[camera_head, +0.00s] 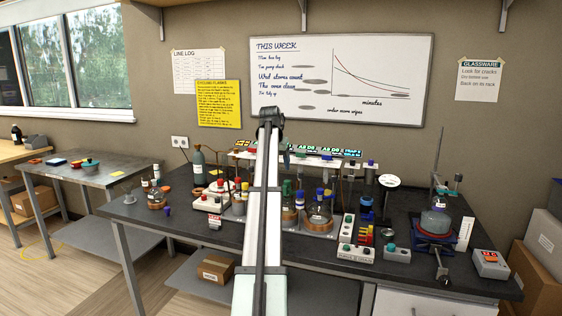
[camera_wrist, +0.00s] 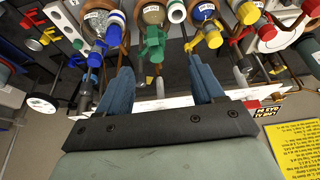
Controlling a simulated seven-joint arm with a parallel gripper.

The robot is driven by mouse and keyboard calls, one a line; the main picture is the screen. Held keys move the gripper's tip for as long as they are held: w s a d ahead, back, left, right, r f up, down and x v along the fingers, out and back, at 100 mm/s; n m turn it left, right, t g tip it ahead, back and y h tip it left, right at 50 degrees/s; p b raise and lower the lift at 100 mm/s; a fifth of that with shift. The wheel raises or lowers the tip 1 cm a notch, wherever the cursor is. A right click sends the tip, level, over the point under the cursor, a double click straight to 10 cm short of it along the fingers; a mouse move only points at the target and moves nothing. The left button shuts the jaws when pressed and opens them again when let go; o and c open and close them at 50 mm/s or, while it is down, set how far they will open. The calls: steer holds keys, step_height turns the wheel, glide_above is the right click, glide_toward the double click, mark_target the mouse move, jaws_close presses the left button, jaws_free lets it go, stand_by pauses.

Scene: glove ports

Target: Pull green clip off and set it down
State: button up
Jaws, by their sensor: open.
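The green clip (camera_wrist: 153,45) is on the neck of a glass flask (camera_wrist: 152,15) in the wrist view, at top centre. My gripper (camera_wrist: 162,84) is open, with its two blue fingers apart and nothing between them. The clip lies just beyond the fingertips, roughly midway between them, with a visible gap. My arm hides the gripper itself there.
A blue clip (camera_wrist: 95,55) and a yellow clip (camera_wrist: 213,38) sit on neighbouring vessels either side. Red clips and tubing crowd further out. The black bench (camera_head: 150,215) has bare room at its left front. A rack (camera_head: 345,235) stands right of my arm.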

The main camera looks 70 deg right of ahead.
mark_target(285, 186)
steer(key=x, duration=0.8)
steer(key=s+d+x, duration=0.1)
steer(key=x, duration=0.4)
steer(key=shift+s+r, duration=0.1)
steer(key=c, duration=1)
steer(key=shift+a, duration=0.1)
steer(key=shift+a, duration=0.1)
steer(key=shift+a, duration=1.95)
